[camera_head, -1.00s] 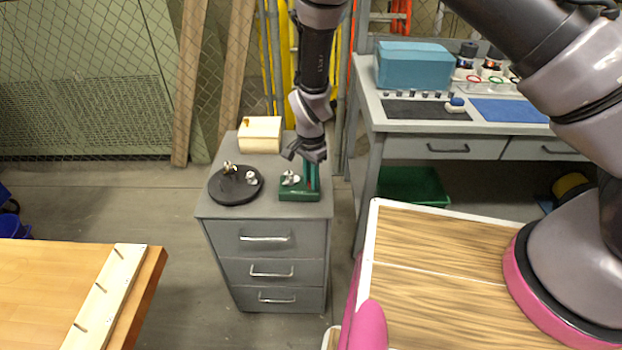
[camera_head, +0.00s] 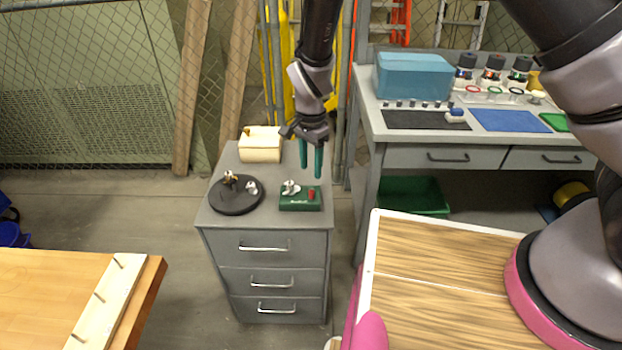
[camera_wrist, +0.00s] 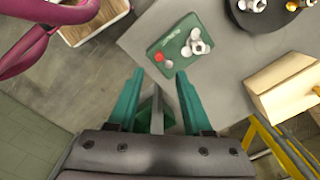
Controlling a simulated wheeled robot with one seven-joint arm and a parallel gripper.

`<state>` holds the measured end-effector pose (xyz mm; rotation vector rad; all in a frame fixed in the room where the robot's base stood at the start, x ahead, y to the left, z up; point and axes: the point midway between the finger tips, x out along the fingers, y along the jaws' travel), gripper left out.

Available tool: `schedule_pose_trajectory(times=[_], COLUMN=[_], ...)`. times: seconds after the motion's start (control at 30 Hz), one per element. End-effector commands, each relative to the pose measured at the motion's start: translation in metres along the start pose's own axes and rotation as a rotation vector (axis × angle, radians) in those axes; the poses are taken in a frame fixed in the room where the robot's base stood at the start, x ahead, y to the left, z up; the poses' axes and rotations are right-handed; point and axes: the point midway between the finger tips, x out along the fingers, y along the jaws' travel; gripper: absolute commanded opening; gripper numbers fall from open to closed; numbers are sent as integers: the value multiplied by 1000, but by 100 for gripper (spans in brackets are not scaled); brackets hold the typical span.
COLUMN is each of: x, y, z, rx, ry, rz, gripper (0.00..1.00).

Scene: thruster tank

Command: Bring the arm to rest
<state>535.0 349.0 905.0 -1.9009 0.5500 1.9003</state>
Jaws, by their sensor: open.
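My gripper (camera_head: 311,160) hangs above the back right of the grey drawer cabinet (camera_head: 265,268), its two green fingers apart and pointing down with nothing between them. In the wrist view the open fingers (camera_wrist: 160,92) show in front of the cabinet top. A green block (camera_head: 300,203) with silver parts and a red piece lies on the cabinet top below and in front of the fingers, apart from them. The block also shows in the wrist view (camera_wrist: 172,62).
A black round plate (camera_head: 236,207) with small metal parts and a cream box (camera_head: 261,150) share the cabinet top. A workbench (camera_head: 400,125) with a blue box (camera_head: 413,78) stands to the right. A wooden table (camera_head: 50,285) is at lower left.

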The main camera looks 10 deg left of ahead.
Motion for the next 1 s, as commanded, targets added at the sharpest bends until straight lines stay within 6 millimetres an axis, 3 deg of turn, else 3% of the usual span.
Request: schedule_pose_trajectory(times=[0.2,0.53,0.63,0.77,0.87,1.0], x=[-20,-23,-33,-76,-126,-196], y=[0,0,1,6,18,50], z=[0,0,-8,-35,-67,-111], rx=[0,0,4,11,9,-6], ry=[0,0,-9,-42,-70,-86], rz=[0,0,-11,-56,-114,-203], gripper=[50,50,50,50,50,50])
